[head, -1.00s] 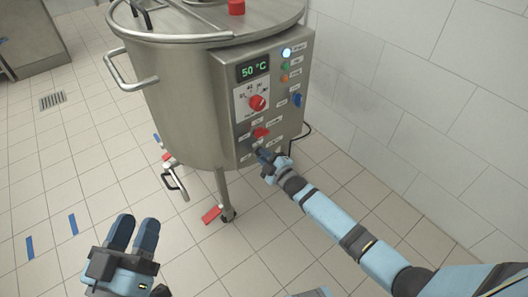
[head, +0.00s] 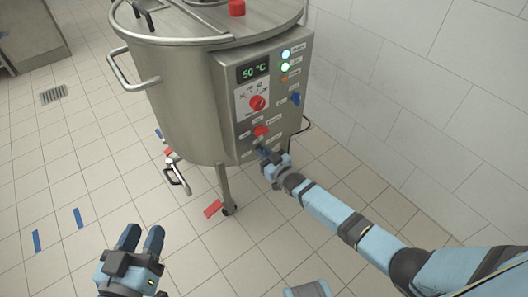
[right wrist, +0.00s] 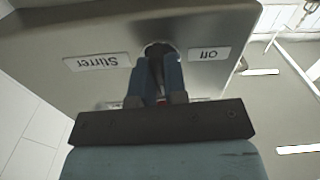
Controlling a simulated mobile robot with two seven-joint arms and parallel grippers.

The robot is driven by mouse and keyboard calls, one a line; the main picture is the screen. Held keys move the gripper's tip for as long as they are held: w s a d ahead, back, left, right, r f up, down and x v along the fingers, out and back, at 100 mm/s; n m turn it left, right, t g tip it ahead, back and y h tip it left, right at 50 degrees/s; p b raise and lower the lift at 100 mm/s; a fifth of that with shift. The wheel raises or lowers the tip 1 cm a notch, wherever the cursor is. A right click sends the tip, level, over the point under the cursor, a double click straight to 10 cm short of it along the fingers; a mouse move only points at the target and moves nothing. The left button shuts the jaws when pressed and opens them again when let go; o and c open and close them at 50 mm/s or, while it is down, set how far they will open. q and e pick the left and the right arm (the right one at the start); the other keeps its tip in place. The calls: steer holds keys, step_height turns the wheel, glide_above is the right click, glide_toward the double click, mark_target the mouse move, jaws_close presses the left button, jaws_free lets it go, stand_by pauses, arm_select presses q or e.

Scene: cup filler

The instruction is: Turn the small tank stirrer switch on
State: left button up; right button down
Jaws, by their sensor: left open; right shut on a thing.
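The steel tank (head: 185,100) stands on the tiled floor with a grey control panel (head: 228,100) on its side. The stirrer switch (right wrist: 158,49) is a dark knob low on the panel, between the "Stirrer" label (right wrist: 97,62) and the "Off" label (right wrist: 209,54), both upside down in the right wrist view. My right gripper (head: 265,154) is shut on this switch; its fingers (right wrist: 158,75) hide most of the knob. The green lamp (head: 285,67) on the panel glows brightly. My left gripper (head: 141,238) is open and empty above the floor at lower left.
The panel also carries a lit white-blue lamp (head: 286,54), a "50 °C" display (head: 255,71), a red dial (head: 257,103), a red switch (head: 261,131) and a blue switch (head: 295,99). A tiled wall (head: 430,90) stands at right. Floor at left is mostly clear.

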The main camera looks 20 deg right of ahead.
arm_select(q)
steer(key=shift+a+f, duration=0.2)
steer(key=shift+f, duration=0.05)
arm_select(e)
steer(key=shift+m, duration=0.6)
steer(key=c, duration=1.2)
jaws_free()
arm_select(q)
steer(key=shift+s+d, duration=0.1)
arm_select(e)
steer(key=shift+o, duration=0.2)
arm_select(q)
steer(key=s+a+f+g+y+p, duration=0.2)
steer(key=a+f+g+p, duration=0.1)
steer(key=f, duration=0.3)
steer(key=shift+f+p, duration=0.2)
steer(key=shift+p, duration=0.15)
arm_select(e)
steer(key=v, duration=1.4)
arm_select(q)
steer(key=shift+a, duration=0.1)
